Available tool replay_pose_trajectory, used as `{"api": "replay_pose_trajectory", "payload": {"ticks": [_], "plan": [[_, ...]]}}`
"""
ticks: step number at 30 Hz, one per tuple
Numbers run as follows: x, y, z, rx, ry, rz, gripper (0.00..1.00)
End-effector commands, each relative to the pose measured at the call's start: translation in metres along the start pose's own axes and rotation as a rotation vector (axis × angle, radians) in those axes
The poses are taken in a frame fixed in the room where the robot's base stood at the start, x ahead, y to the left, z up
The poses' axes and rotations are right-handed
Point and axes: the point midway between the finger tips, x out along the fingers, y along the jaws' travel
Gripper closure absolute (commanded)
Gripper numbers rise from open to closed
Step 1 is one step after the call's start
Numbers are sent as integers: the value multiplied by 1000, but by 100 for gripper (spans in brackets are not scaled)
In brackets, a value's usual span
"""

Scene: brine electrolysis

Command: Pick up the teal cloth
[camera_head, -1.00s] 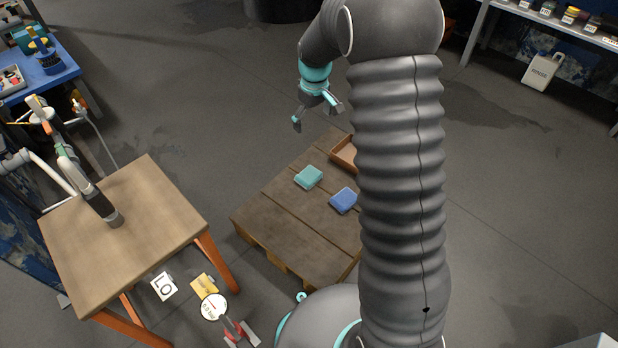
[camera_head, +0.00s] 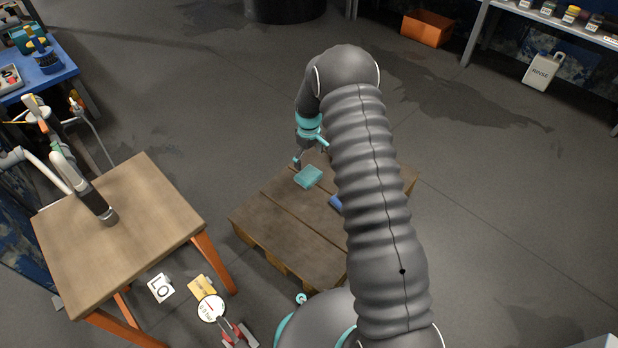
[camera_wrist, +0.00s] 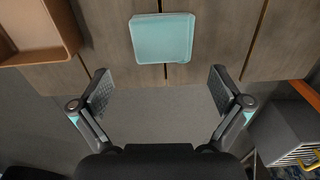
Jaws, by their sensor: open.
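The teal cloth (camera_head: 308,177) is a folded square pad lying flat on a low wooden pallet (camera_head: 282,232). In the wrist view the cloth (camera_wrist: 162,38) lies at the top centre, near the pallet's edge. My gripper (camera_wrist: 160,90) is open and empty, with its two fingers spread wider than the cloth. The cloth is beyond the fingertips in that view, not between them. In the head view my gripper (camera_head: 312,160) is just behind the cloth and partly hidden by my arm. Whether it touches the cloth cannot be told.
A blue cloth (camera_head: 336,203) lies on the pallet, mostly hidden by my arm. An open brown tray (camera_wrist: 40,30) is on the pallet at the wrist view's left. A wooden table (camera_head: 120,225) stands at the left. Floor behind the pallet is clear.

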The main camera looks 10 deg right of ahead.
Motion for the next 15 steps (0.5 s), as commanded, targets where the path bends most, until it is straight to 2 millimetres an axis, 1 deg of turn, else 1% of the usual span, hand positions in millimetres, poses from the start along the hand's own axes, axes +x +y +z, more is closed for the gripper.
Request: {"api": "replay_pose_trajectory", "payload": {"ticks": [1,3,11,15], "plan": [[8,0,0,0,-1,0,0],[15,0,0,0,0,0,0],[27,-1,0,0,0,0,0],[44,-2,0,0,-1,-1,0]]}}
